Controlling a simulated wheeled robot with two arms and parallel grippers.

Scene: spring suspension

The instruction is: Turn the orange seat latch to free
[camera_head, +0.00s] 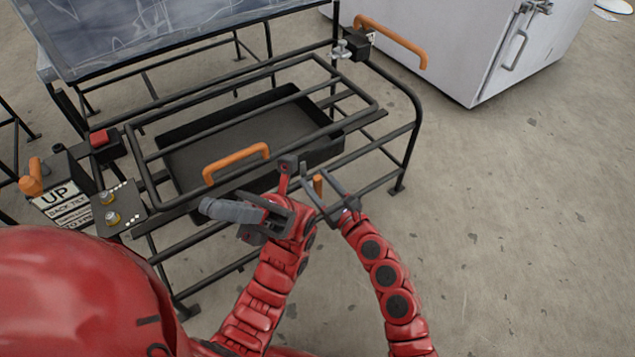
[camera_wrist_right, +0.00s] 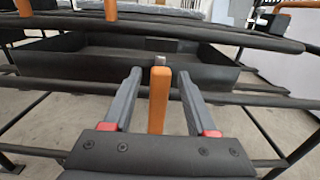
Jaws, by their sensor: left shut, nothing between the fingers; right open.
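The orange seat latch, a short upright lever (camera_head: 318,185), shows at the front edge of the black seat frame. In the right wrist view the orange lever (camera_wrist_right: 159,100) stands upright, with a small grey piece behind its top. My right gripper (camera_head: 324,187) is open, with one finger on each side of the lever. In its wrist view (camera_wrist_right: 160,88) a gap shows on both sides, so the fingers are around the lever but not closed on it. My left gripper (camera_head: 206,207) is shut and empty, in front of the seat frame, left of the lever.
An orange grab handle (camera_head: 237,163) is on the seat frame, and another (camera_head: 390,40) is at the back right. A black tray (camera_head: 240,140) lies under the bars. A sign panel (camera_head: 66,200) stands at left. A white cabinet (camera_head: 465,45) is behind; the floor at right is clear.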

